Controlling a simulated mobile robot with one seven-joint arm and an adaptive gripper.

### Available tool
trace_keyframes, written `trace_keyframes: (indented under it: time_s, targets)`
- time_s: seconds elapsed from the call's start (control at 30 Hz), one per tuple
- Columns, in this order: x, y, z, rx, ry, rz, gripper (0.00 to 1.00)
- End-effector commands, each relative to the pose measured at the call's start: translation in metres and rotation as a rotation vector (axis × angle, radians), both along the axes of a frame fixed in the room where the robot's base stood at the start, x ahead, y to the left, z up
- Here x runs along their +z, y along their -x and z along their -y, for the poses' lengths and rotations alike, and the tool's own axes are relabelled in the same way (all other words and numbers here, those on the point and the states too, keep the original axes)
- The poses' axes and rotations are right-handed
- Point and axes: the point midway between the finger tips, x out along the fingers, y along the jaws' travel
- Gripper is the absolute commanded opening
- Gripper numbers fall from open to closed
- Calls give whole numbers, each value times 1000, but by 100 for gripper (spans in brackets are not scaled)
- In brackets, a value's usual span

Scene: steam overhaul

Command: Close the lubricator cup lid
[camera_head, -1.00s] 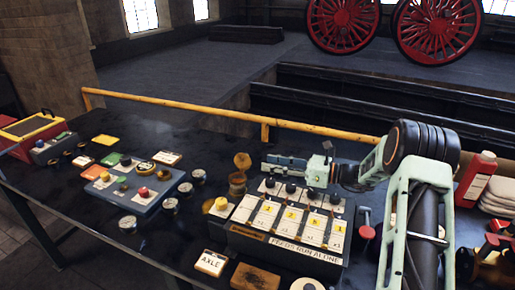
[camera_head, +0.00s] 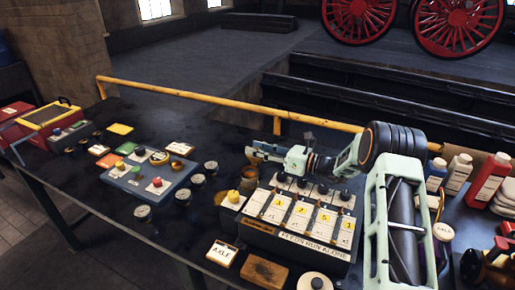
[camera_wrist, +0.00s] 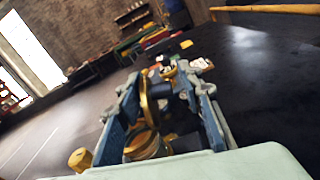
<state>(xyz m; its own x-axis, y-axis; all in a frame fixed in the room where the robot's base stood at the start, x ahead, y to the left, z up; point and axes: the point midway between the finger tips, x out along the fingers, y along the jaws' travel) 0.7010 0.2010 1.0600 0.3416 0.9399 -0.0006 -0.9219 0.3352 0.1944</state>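The lubricator cup (camera_head: 250,175) is a small brass cup behind the white-labelled block; in the wrist view it is the round brass body (camera_wrist: 146,146) low between my fingers. Its brass lid (camera_wrist: 145,102) stands up on edge above the cup, open, between my fingers and closer to the left one. My gripper (camera_wrist: 160,84) has its blue fingers apart around the lid; I cannot tell whether either touches it. In the head view my gripper (camera_head: 254,153) is over the cup and hides most of the lid.
The block with white labels (camera_head: 300,216) and a yellow knob (camera_head: 233,196) stand in front of the cup. A blue panel (camera_head: 150,183) with buttons lies to the left. A yellow rail (camera_head: 200,97) runs behind. Bottles (camera_head: 487,180) stand at the right.

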Motion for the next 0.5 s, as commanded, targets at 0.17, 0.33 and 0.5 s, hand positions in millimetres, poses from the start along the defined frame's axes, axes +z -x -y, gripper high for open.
trace_keyframes:
  time_s: [0.17,0.33,0.5]
  targets:
    - [0,0,0,0,0,0,34]
    - [0,0,0,0,0,0,20]
    - [0,0,0,0,0,0,1]
